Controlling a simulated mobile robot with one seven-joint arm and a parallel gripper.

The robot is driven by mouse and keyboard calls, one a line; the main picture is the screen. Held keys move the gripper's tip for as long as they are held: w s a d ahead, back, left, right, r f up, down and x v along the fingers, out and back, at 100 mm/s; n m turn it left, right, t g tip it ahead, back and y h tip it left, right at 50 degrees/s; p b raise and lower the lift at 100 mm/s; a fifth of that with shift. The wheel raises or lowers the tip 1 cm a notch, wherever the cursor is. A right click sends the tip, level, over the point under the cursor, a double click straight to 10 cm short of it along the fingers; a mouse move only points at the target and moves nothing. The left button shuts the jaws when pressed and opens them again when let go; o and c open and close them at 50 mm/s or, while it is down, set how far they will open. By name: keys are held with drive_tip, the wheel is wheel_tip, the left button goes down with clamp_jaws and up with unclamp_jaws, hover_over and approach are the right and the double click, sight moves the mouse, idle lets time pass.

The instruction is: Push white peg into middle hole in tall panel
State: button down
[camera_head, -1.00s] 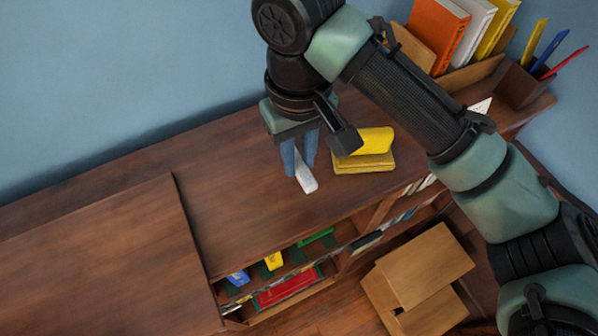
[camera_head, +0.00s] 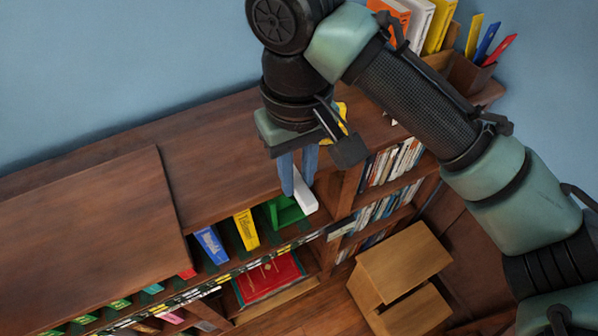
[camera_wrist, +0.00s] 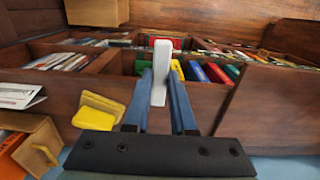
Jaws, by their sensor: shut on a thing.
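The white peg (camera_head: 303,192) is a pale rectangular bar. My gripper (camera_head: 299,175) is shut on it, with blue fingers pointing down, over the front edge of the bookcase top. In the wrist view the peg (camera_wrist: 160,72) stands out lengthwise from between the blue fingers (camera_wrist: 160,92), and its free end reaches over the shelf opening. I cannot make out a tall panel with a middle hole in either view.
The bookcase top (camera_head: 215,175) is clear to the left of my gripper. Below are a green holder (camera_head: 287,212), a yellow book (camera_head: 246,229) and a blue book (camera_head: 211,245). A wooden box (camera_head: 405,262) stands on the floor. A pen holder (camera_head: 470,75) is at the back right.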

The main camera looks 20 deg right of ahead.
drive_tip(key=a+f+n, duration=0.1)
drive_tip(key=a+f, duration=0.3)
drive_tip(key=f, duration=0.3)
drive_tip(key=w+a+f+n, duration=0.1)
drive_tip(key=a+f+n, duration=0.1)
drive_tip(key=a+f, duration=0.2)
drive_tip(key=a+f+n, duration=0.2)
drive_tip(key=a+f, duration=0.2)
drive_tip(key=f, duration=0.7)
drive_tip(key=shift+w+a, duration=0.2)
drive_tip(key=shift+a, duration=0.05)
